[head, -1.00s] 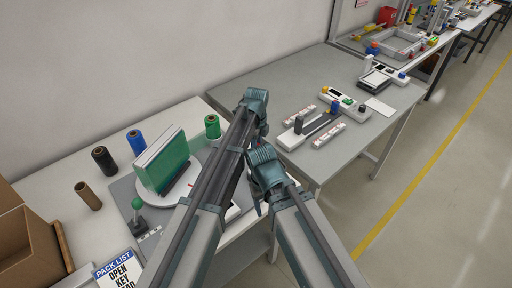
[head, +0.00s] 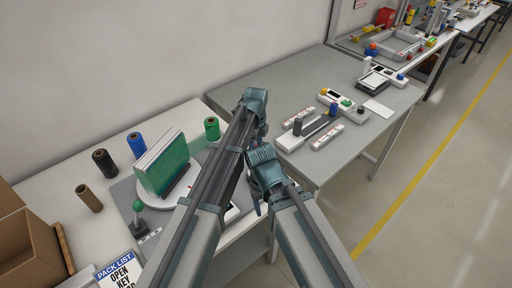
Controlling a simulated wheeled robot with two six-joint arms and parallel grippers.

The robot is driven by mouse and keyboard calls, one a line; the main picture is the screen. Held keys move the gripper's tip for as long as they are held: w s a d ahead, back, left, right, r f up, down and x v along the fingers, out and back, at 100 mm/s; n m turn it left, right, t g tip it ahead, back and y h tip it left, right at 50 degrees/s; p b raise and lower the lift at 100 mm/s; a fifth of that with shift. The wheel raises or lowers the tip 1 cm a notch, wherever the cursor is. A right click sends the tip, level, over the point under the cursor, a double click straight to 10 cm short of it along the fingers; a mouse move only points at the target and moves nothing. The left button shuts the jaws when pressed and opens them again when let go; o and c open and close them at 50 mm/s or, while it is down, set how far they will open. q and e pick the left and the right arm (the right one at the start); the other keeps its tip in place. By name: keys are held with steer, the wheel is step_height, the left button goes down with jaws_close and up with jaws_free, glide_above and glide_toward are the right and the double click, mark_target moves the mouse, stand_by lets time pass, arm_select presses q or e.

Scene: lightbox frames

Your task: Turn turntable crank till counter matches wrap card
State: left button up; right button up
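A round white turntable (head: 148,203) sits on a grey plate on the near table. On it stands a white box-like block (head: 163,162) with green wrap around it. A green-knobbed lever (head: 138,207) stands at the plate's front left; I cannot tell if it is the crank. My two arms cross the middle of the head view and cover the plate's right part. The counter and wrap card cannot be made out. My left and right gripper fingers are hidden by the arm links, so their opening does not show.
Black (head: 104,162), blue (head: 136,144) and green (head: 212,129) rolls and a brown tube (head: 88,197) stand around the plate. A cardboard box (head: 28,240) and a pack list sign (head: 121,272) are at the lower left. A second table (head: 290,88) holds several devices.

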arm_select(q)
step_height(320, 180, up, 13)
steer(key=p, duration=1.2)
steer(key=shift+f, duration=0.15)
arm_select(e)
step_height(320, 180, up, 13)
steer(key=shift+f, duration=0.2)
